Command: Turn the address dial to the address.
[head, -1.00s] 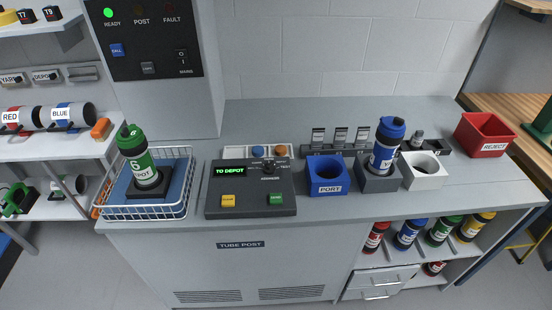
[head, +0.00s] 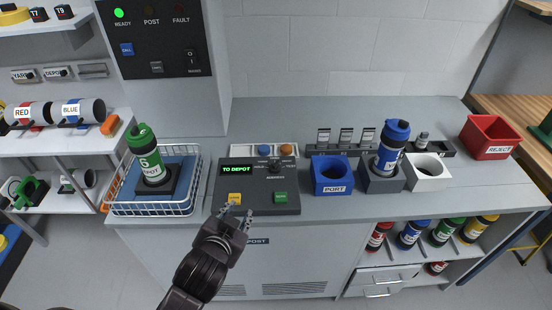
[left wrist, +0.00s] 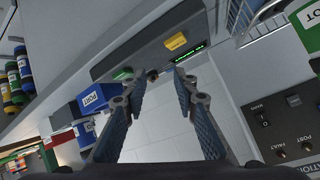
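The address dial (head: 274,167) is a small dark knob at the top right of the dark control console (head: 258,204). The console's green display (head: 238,170) reads "TO DEPOT". Below it are a yellow button (head: 235,197) and a green button (head: 280,197). My left gripper (head: 238,213) is open and empty at the console's front edge, apart from the dial. In the left wrist view the open left gripper (left wrist: 157,82) has the console (left wrist: 150,50) beyond its fingertips, with the dial (left wrist: 152,74) between them. My right gripper is not in view.
A wire basket (head: 155,207) with a green canister (head: 150,160) stands left of the console. The blue port (head: 331,176), a grey holder (head: 380,182) with a blue canister (head: 392,148), a white holder (head: 428,182) and a red reject bin (head: 489,139) stand right.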

